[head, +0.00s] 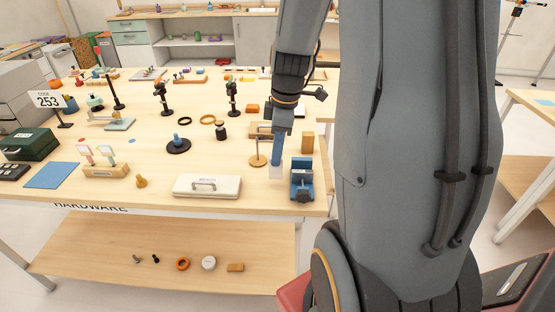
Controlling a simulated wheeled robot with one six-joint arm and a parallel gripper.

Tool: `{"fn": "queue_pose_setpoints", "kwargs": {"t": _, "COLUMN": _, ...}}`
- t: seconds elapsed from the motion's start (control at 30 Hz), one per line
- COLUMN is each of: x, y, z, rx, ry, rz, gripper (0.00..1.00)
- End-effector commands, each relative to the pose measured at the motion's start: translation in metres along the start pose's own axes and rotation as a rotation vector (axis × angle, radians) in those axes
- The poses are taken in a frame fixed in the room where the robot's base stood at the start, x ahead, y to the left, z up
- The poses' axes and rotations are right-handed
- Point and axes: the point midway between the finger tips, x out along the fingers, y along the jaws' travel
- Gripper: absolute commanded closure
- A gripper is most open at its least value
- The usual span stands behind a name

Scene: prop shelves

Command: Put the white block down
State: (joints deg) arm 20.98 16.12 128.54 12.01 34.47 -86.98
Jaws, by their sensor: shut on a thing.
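My gripper (277,158) reaches down over the front right part of the wooden table (150,187). Its blue fingers are shut on a small white block (275,173). The block is just left of a blue vise-like fixture (302,180) and right of a white case with a handle (207,186). From this view I cannot tell whether the block's underside touches the tabletop. The fingertips are small and partly hide the block's top.
A wooden block (307,142) stands behind the blue fixture. A dark disc with a blue knob (178,145) is further left. Bare tabletop lies between it and the white case. A lower shelf (120,250) holds several small parts.

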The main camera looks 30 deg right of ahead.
Motion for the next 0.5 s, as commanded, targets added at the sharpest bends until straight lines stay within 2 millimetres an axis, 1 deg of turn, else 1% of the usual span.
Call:
{"fn": "queue_pose_setpoints", "kwargs": {"t": 0.03, "x": 0.008, "y": -0.002, "z": 0.002, "rx": 0.002, "ry": -0.002, "rz": -0.005, "gripper": 1.0}}
{"fn": "queue_pose_setpoints", "kwargs": {"t": 0.1, "x": 0.017, "y": -0.001, "z": 0.003, "rx": 0.003, "ry": -0.001, "rz": -0.004, "gripper": 1.0}}
{"fn": "queue_pose_setpoints", "kwargs": {"t": 0.2, "x": 0.026, "y": -0.001, "z": 0.004, "rx": 0.004, "ry": -0.001, "rz": -0.003, "gripper": 1.0}}
{"fn": "queue_pose_setpoints", "kwargs": {"t": 0.3, "x": 0.03, "y": -0.001, "z": 0.005, "rx": 0.003, "ry": -0.001, "rz": -0.001, "gripper": 1.0}}
{"fn": "queue_pose_setpoints", "kwargs": {"t": 0.5, "x": 0.03, "y": 0.0, "z": 0.005, "rx": 0.003, "ry": -0.001, "rz": 0.0, "gripper": 1.0}}
